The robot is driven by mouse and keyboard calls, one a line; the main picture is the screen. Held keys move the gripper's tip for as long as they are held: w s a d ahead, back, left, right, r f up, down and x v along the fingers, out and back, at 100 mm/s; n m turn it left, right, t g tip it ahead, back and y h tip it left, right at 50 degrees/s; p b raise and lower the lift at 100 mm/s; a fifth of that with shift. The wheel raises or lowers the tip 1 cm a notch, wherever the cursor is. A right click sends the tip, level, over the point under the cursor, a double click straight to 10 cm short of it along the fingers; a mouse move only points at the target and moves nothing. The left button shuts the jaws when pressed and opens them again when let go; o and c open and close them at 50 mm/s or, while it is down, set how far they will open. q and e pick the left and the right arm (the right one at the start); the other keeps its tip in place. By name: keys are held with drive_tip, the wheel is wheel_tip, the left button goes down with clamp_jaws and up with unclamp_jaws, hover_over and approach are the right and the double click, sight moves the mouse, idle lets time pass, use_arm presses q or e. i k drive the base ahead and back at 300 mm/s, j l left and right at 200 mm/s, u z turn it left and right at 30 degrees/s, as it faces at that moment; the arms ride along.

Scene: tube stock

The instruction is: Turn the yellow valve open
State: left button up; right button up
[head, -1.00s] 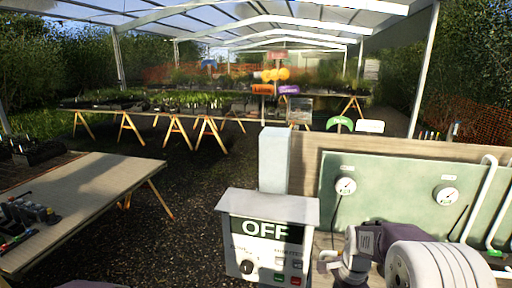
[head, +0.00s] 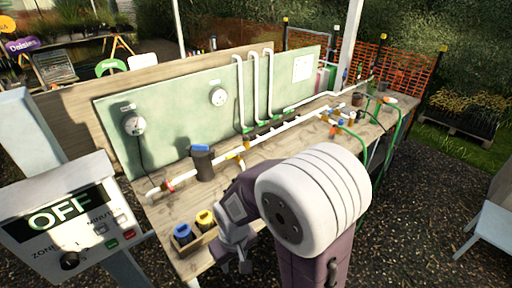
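A white pipe (head: 205,172) runs along the wooden bench, with a yellow fitting (head: 240,160) on it that looks like a valve; its handle position is too small to read. A round yellow-topped piece (head: 205,218) sits beside a blue-topped one (head: 183,233) in a holder at the bench's near left end. My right gripper (head: 235,266) points down near the bench's front edge, below and right of these pieces. Its fingertips look apart with nothing between them. My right arm hides part of the bench front. My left gripper is out of view.
A grey control box reading OFF (head: 62,215) stands at the left. A green panel with gauges (head: 180,120) rises behind the bench (head: 185,192). A dark canister with a blue top (head: 202,165) stands behind the pipe. Green hoses (head: 400,125) hang at the far right end.

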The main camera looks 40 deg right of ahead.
sight(230, 155)
drive_tip(key=z, duration=1.05)
drive_tip(key=l+u, duration=0.1)
drive_tip(key=l, duration=0.15)
drive_tip(key=i+l+u, duration=0.45)
drive_tip(key=i+l, duration=0.15)
drive_tip(key=i+l+u, duration=0.35)
drive_tip(key=l, duration=0.25)
drive_tip(key=i+u, duration=0.2)
drive_tip(key=i, duration=0.35)
